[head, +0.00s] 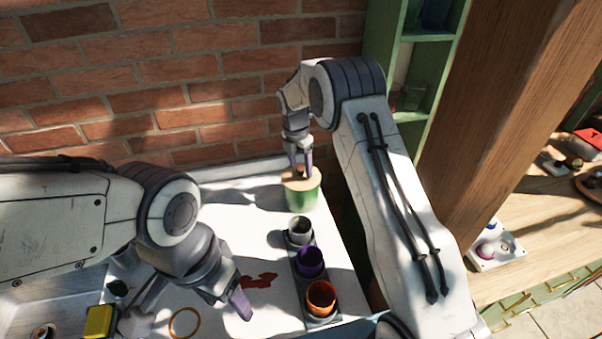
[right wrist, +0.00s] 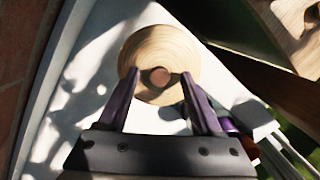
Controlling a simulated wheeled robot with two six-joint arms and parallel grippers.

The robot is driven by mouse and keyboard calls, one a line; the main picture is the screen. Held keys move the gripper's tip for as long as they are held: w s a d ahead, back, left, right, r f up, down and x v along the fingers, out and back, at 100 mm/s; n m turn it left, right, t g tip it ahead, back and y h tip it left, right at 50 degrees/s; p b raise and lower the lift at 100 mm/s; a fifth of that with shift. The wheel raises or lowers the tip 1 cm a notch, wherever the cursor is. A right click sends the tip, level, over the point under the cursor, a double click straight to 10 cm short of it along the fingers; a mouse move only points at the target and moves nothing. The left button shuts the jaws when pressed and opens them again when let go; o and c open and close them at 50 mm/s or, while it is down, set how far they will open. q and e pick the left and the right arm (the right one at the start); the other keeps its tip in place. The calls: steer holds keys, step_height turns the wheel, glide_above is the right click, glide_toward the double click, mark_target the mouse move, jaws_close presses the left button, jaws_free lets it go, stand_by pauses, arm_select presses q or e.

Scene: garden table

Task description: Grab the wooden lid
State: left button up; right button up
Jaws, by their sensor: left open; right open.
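The wooden lid (head: 292,182) sits on top of a green pot (head: 300,197) at the back right of the white table. In the right wrist view the lid (right wrist: 150,50) is a round pale wood disc with a darker round knob (right wrist: 160,77). My right gripper (head: 301,174) is open above the lid, and in the right wrist view its purple fingers (right wrist: 160,88) stand on either side of the knob. I cannot tell whether they touch it. My left gripper (head: 230,303) is open and empty over the front of the table.
A dark tray (head: 318,281) holds a grey cup (head: 300,229), a purple cup (head: 310,262) and an orange cup (head: 321,297) before the pot. A yellow object (head: 99,322) and an orange ring (head: 184,323) lie front left. A brick wall (head: 190,80) stands behind; a wooden post (head: 515,100) is right.

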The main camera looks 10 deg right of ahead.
jaws_close()
steer(key=shift+r, duration=0.1)
